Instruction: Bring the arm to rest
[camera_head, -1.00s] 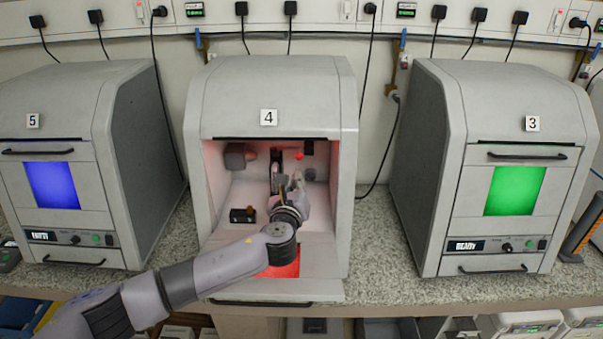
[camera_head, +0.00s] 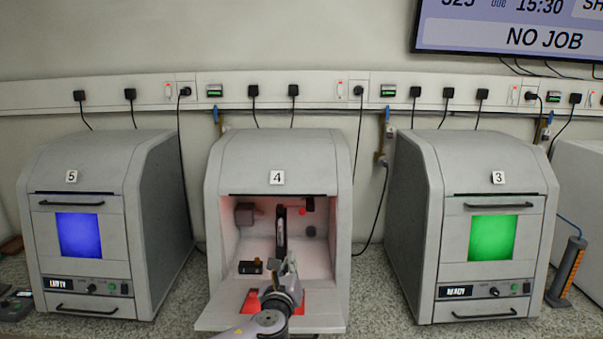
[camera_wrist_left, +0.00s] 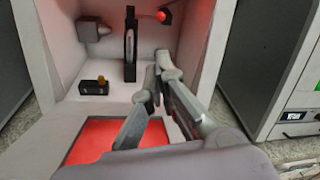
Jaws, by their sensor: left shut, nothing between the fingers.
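My left gripper (camera_head: 291,267) is in front of the open machine numbered 4 (camera_head: 277,152), over its lowered door (camera_head: 215,315). In the left wrist view the fingers of my left gripper (camera_wrist_left: 157,78) are shut with nothing between them. Inside the machine, a dark upright part (camera_head: 281,232) stands in the middle, also in the left wrist view (camera_wrist_left: 130,45). A small black block with an orange knob (camera_head: 250,267) sits on the floor of the chamber, left of the gripper. My right gripper is out of view.
Closed machine 5 (camera_head: 105,225) with a blue window stands at the left. Closed machine 3 (camera_head: 480,215) with a green window stands at the right. A screen (camera_head: 510,30) reads NO JOB. Speckled counter (camera_head: 383,300) shows between the machines.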

